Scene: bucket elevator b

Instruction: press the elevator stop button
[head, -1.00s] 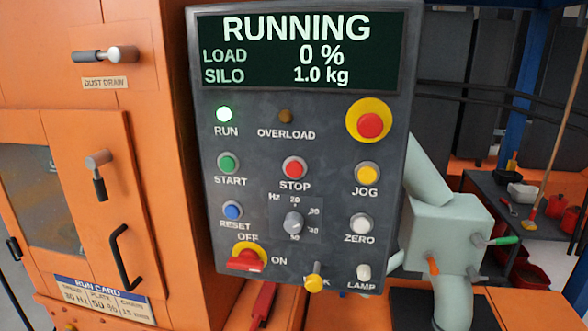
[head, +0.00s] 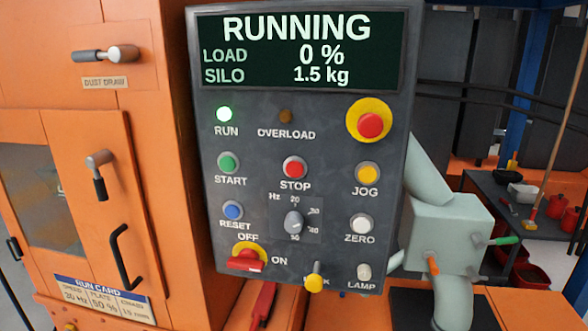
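The red STOP button (head: 294,167) sits near the middle of the dark grey control panel (head: 260,190), with its label below it. The green START button (head: 228,163) is to its left and the yellow JOG button (head: 367,174) to its right. The display (head: 297,50) on top reads RUNNING, LOAD 0 %, SILO 1.5 kg. Neither of my grippers shows in the head view.
A large red button on a yellow ring (head: 370,124) is at the panel's upper right. A red ON/OFF switch (head: 246,262) is at its lower left. The orange cabinet (head: 100,190) stands left; a pale green spout (head: 440,225) stands right. Nothing blocks the panel front.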

